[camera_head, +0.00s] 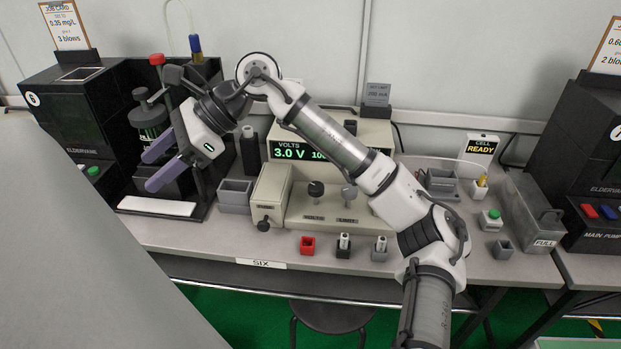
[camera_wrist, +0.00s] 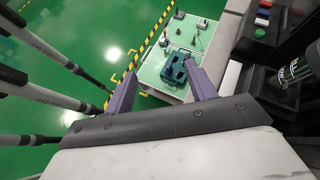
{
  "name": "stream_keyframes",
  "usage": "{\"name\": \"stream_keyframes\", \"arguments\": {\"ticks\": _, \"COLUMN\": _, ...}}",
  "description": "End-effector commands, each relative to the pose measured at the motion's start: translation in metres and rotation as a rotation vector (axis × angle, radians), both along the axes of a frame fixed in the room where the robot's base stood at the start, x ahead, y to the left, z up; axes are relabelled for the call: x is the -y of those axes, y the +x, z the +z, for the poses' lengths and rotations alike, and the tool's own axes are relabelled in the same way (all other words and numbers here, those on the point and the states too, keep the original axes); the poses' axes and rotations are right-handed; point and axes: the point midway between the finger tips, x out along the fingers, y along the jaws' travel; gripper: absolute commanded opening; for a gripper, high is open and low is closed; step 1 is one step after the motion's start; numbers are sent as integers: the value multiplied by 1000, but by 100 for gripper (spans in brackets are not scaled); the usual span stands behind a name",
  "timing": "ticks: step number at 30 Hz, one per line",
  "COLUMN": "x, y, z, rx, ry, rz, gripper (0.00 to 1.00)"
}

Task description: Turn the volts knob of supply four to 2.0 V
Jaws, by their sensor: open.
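A beige supply (camera_head: 380,133) stands on the bench labelled SIX in the head view. Its green display (camera_head: 290,152) reads VOLTS 3.0 V, with the rest partly hidden by my arm. A dark volts knob (camera_head: 316,189) and a grey limit knob (camera_head: 349,194) stand on its front base. No label reading four shows. My gripper (camera_head: 150,171) is open and empty, up and left of the knobs, in front of the black tester. Its purple fingers are apart in the wrist view (camera_wrist: 163,80), which shows floor and another bench beyond them.
A black tester (camera_head: 65,113) stands at left, another machine (camera_head: 587,140) at right. Red (camera_head: 307,245) and grey sockets line the front edge. My arm crosses before the supply.

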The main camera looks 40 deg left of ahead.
Motion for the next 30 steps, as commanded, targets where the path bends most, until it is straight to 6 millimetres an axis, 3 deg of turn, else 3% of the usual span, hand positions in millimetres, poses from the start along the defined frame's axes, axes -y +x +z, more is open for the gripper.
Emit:
{"name": "stream_keyframes", "arguments": {"ticks": 1, "x": -2, "y": 41, "z": -14, "rx": 164, "ry": -42, "rz": -37, "gripper": 56}}
{"name": "stream_keyframes", "arguments": {"ticks": 3, "x": 5, "y": 97, "z": -30, "rx": 371, "ry": -118, "rz": -70, "gripper": 56}}
{"name": "stream_keyframes", "arguments": {"ticks": 6, "x": 29, "y": 173, "z": -38, "rx": 609, "ry": -253, "rz": -108, "gripper": 56}}
{"name": "stream_keyframes", "arguments": {"ticks": 9, "x": 59, "y": 228, "z": -32, "rx": 768, "ry": -380, "rz": -136, "gripper": 56}}
{"name": "stream_keyframes", "arguments": {"ticks": 12, "x": 81, "y": 259, "z": -25, "rx": 855, "ry": -472, "rz": -151, "gripper": 56}}
{"name": "stream_keyframes", "arguments": {"ticks": 15, "x": 93, "y": 273, "z": -22, "rx": 889, "ry": -516, "rz": -158, "gripper": 56}}
{"name": "stream_keyframes", "arguments": {"ticks": 20, "x": 95, "y": 274, "z": -37, "rx": 893, "ry": -523, "rz": -156, "gripper": 56}}
{"name": "stream_keyframes", "arguments": {"ticks": 30, "x": 94, "y": 272, "z": -107, "rx": 888, "ry": -519, "rz": -154, "gripper": 56}}
